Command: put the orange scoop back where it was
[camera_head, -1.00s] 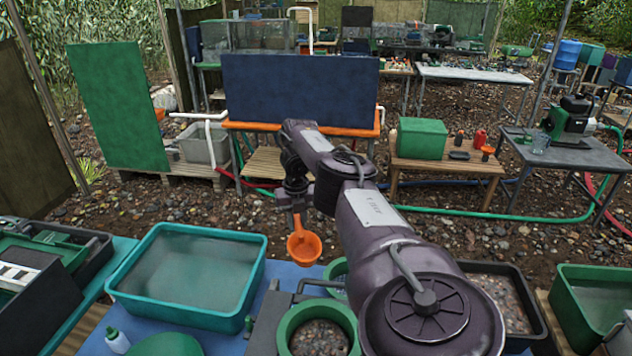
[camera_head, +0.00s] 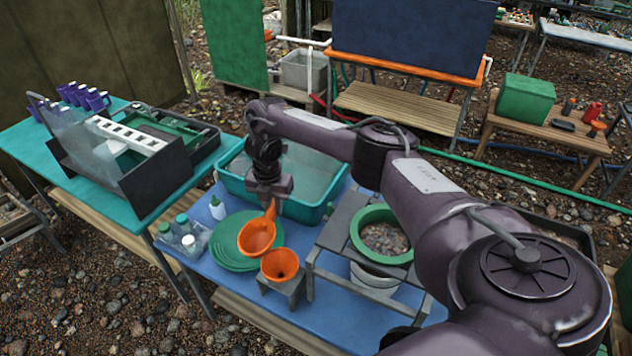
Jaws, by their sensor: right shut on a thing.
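My right gripper (camera_head: 271,203) is shut on the orange scoop (camera_head: 257,237). The scoop hangs tilted, handle up, with its bowl in front of the round green pan (camera_head: 226,252) in the picture. I cannot tell whether the bowl touches the pan. The pan lies on the blue table (camera_head: 216,284), partly hidden by the scoop. My left gripper is not in view.
An orange funnel (camera_head: 280,264) sits in a small grey stand (camera_head: 289,287) close beside the scoop. Small bottles (camera_head: 183,228) stand left of the pan. A teal tub (camera_head: 314,212) is behind my gripper. A green-rimmed sieve (camera_head: 384,252) of gravel sits right on a grey frame.

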